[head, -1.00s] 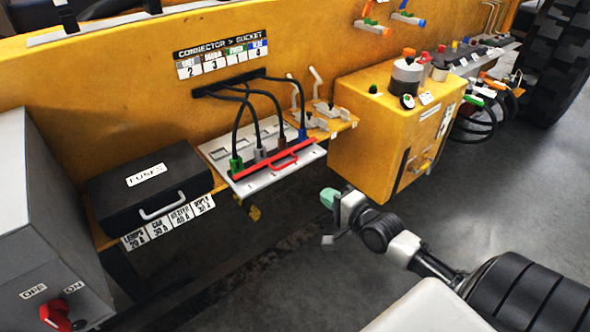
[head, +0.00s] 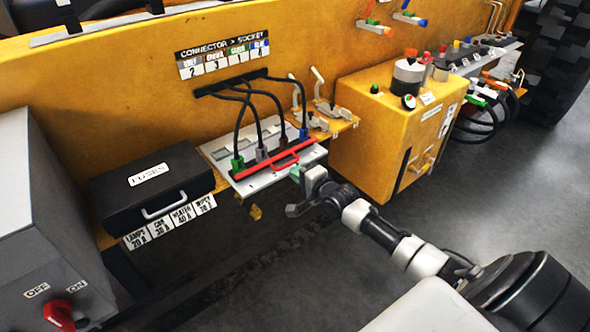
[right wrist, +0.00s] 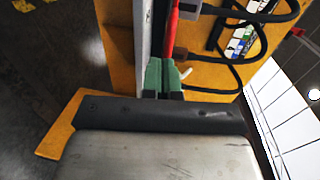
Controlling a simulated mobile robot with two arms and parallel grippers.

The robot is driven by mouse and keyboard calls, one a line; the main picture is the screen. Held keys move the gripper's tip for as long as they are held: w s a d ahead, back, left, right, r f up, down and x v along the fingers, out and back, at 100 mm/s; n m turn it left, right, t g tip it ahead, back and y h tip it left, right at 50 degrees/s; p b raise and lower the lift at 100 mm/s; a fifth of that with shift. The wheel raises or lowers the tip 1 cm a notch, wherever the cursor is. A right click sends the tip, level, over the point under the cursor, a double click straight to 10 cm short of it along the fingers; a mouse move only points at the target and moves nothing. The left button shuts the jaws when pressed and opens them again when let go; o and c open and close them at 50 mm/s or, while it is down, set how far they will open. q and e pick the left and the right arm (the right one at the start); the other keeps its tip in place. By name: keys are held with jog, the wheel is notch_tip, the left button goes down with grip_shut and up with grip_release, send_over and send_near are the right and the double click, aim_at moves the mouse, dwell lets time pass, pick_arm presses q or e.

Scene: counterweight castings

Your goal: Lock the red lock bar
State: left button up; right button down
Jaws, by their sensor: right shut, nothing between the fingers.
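The red lock bar (head: 258,162) runs along the grey socket panel (head: 262,182), in front of the plugged connectors, with a red loop handle (head: 286,161) near its right part. My right gripper (head: 297,174) has its green fingertips at the panel's front edge, just below and right of the handle. In the right wrist view the fingertips (right wrist: 163,76) are shut together and empty, close to the red bar (right wrist: 172,22); I cannot tell whether they touch it. My left gripper is not in view.
Black cables run from the slot to the green connector (head: 237,163), the blue connector (head: 303,133) and others between. A black fuse box (head: 150,190) stands left, a yellow box (head: 385,130) right. Grey levers (head: 320,85) stand behind right. The floor in front is free.

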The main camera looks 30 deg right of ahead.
jog(key=shift+w+r, duration=0.1)
jog(key=shift+w, duration=0.5)
jog(key=shift+w, duration=0.1)
